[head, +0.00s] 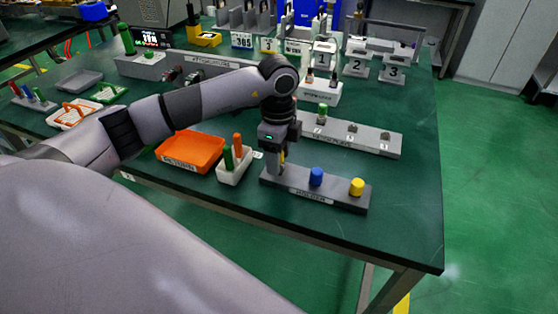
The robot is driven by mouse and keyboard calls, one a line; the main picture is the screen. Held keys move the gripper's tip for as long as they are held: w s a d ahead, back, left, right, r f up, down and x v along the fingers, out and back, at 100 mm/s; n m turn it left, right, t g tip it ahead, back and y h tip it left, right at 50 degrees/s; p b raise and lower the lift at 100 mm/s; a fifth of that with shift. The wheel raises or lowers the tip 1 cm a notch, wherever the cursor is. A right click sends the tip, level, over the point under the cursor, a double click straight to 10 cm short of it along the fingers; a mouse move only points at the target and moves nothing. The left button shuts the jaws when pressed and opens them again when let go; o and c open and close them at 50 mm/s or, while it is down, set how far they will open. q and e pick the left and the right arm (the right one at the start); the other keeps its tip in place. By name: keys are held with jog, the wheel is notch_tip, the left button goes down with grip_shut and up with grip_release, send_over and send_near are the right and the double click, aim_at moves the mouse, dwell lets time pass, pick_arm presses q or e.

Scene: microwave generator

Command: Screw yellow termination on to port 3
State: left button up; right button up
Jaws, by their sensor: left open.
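The yellow termination (357,186) stands upright at the right end of the grey holder bar (338,200) near the front of the table. A blue termination (316,177) stands to its left on the same bar. Behind it lies a longer grey bar (367,142) with a row of ports. A green termination (322,112) is on its left port; the middle port (352,128) and right port, port 3 (385,137), look bare. My left gripper (282,164) points down over the left end of the holder, apart from the yellow termination. Its fingers are open but small in view. My right gripper is not in view.
An orange tray (190,151) and a white bin (235,167) with green and orange tools lie left of the gripper. Numbered stands (357,61) fill the back. The table's front right is clear.

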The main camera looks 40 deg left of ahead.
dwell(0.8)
pick_arm(q)
jog(key=shift+c, duration=0.3)
grip_shut()
jog(key=shift+r, duration=0.15)
jog(key=shift+r+p, duration=2.6)
jog(key=shift+r, duration=0.3)
